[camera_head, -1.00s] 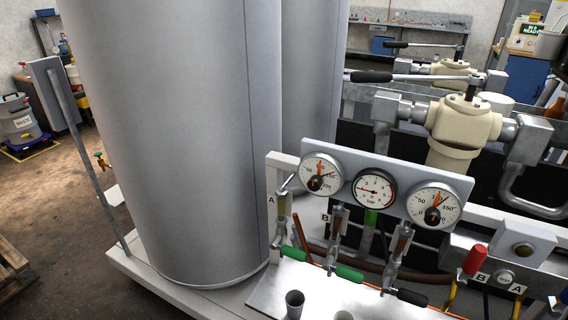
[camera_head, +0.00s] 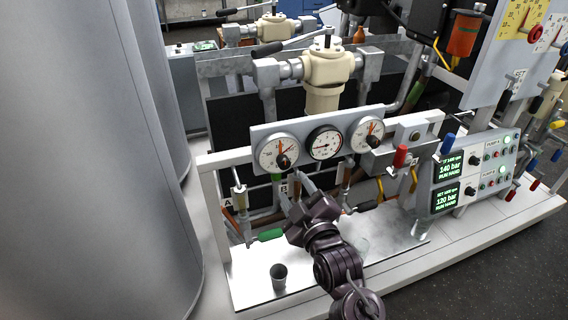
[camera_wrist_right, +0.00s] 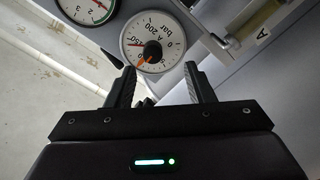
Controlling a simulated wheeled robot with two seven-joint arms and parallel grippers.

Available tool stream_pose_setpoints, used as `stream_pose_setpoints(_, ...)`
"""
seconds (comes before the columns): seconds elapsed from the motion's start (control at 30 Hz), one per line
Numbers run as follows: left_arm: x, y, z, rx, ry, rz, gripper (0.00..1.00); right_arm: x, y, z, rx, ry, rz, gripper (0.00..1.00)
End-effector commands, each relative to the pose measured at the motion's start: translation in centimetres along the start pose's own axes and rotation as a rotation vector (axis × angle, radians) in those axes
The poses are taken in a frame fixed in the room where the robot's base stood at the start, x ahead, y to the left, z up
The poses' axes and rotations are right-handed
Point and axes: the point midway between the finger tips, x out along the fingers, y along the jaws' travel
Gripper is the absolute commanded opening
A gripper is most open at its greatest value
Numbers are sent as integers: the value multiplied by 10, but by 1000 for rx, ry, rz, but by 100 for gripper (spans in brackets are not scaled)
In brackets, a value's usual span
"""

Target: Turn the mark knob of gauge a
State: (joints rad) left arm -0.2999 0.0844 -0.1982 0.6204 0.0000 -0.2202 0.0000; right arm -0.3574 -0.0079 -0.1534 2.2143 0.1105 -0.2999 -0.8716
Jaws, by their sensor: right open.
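Gauge a (camera_head: 270,148) is the leftmost round white dial on the grey gauge panel, above a label A. Its black mark knob (camera_head: 284,161) sits at the dial's middle, with an orange pointer beside it. My right gripper (camera_head: 296,190) is just below and in front of this gauge. In the right wrist view the dial (camera_wrist_right: 165,25) and knob (camera_wrist_right: 152,50) lie beyond and between the fingertips of the open gripper (camera_wrist_right: 161,76). The jaws are empty and apart from the knob. My left gripper is not in view.
A second gauge (camera_head: 326,136) and a third gauge (camera_head: 376,128) share the panel. A large grey tank (camera_head: 60,150) fills the left.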

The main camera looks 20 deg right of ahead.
Motion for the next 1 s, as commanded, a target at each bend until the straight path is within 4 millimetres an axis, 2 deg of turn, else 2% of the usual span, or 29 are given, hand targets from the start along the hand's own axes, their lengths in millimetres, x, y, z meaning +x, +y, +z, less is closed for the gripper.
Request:
stream_pose_setpoints(0.07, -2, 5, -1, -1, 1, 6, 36, 3, 9, -7, -6, 10, 15, 48)
stream_pose_setpoints(0.23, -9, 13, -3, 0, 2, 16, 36, 26, 11, -10, -7, 13, 17, 48)
stream_pose_setpoints(0.5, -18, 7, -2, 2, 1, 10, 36, 66, 10, -8, -6, 11, 14, 48)
stream_pose_setpoints(0.67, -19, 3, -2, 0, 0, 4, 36, 75, 9, -8, -6, 11, 14, 48)
stream_pose_setpoints(0.9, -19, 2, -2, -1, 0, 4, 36, 76, 9, -7, -6, 10, 13, 48)
stream_pose_setpoints(1.0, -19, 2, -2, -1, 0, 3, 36, 76, 9, -7, -6, 10, 13, 36)
